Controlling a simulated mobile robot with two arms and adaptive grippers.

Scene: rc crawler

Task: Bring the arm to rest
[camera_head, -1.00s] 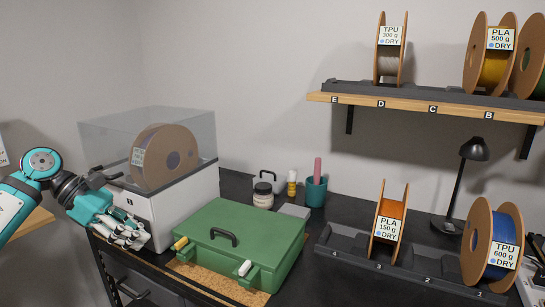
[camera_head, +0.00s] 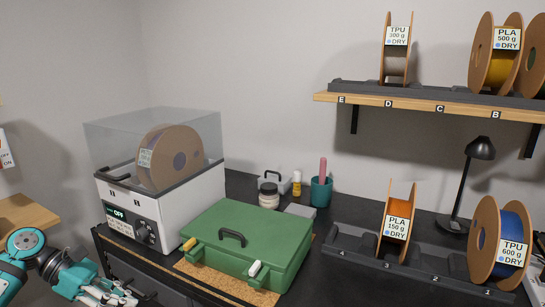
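My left arm comes in from the lower left. Its gripper (camera_head: 116,297) is low at the bottom edge, in front of the bench and below the white dryer box. The picture edge cuts it off, so I cannot tell whether its fingers are open. My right gripper is not in view. The white dryer box (camera_head: 184,208) stands on the bench with its clear lid (camera_head: 112,139) down and a display reading OFF (camera_head: 117,214). A large brown spool (camera_head: 171,157) sits inside it.
A closed green case (camera_head: 270,233) lies on a cork mat (camera_head: 218,286). Behind it stand a jar (camera_head: 268,195) and a teal cup (camera_head: 320,192). Spools stand in the bench rack (camera_head: 350,242) and on the wooden shelf (camera_head: 420,105). A black lamp (camera_head: 480,150) stands at the right.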

